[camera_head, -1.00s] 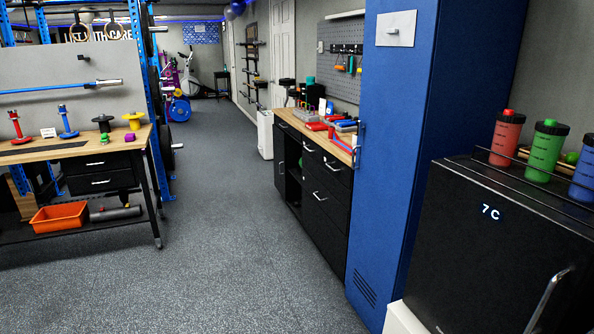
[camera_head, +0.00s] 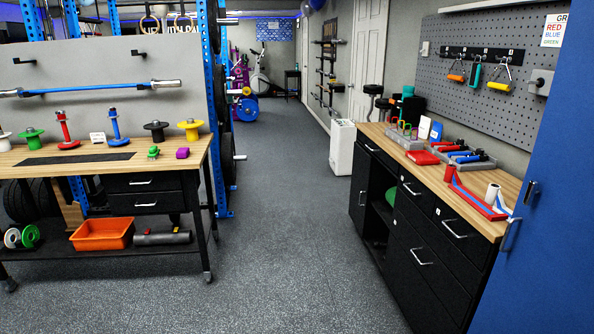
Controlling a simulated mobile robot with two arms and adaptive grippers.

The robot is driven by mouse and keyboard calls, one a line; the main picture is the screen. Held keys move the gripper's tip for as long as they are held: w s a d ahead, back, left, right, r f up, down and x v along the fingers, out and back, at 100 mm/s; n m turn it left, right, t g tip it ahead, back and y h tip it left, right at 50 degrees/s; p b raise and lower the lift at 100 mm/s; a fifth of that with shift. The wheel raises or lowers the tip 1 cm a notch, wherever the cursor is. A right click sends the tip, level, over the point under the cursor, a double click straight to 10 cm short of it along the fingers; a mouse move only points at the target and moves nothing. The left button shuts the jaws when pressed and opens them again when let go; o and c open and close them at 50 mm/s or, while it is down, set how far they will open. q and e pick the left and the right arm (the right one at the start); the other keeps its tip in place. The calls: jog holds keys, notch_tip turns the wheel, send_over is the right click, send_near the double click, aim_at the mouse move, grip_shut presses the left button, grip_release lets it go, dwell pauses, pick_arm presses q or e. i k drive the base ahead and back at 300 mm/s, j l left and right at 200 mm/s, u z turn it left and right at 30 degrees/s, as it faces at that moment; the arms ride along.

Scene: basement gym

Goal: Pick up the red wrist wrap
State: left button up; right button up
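Red items lie on the wooden top of the black cabinet (camera_head: 385,140) at the right. A red upright roll (camera_head: 450,174) stands near the front edge, with a red and blue strip (camera_head: 477,203) running from it. A flat red piece (camera_head: 422,157) lies farther back. Red and blue rolled items (camera_head: 462,150) sit in a grey holder. Which one is the red wrist wrap is too small to tell. Neither of my grippers is in view.
A blue locker (camera_head: 545,230) stands at the near right. A workbench (camera_head: 60,155) with coloured weight holders and an orange bin (camera_head: 102,234) is at the left. A white bin (camera_head: 342,147) stands beyond the cabinet. The grey floor (camera_head: 280,230) between them is clear.

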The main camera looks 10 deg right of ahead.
aim_at(451, 176)
jog(key=i+z, duration=0.15)
jog(key=i, duration=0.35)
jog(key=i+j+z, duration=0.1)
jog(key=i, duration=0.35)
jog(key=i+j+z, duration=0.15)
jog(key=i, duration=0.35)
jog(key=i+j+z, duration=0.1)
jog(key=i+j, duration=0.15)
jog(key=i, duration=0.25)
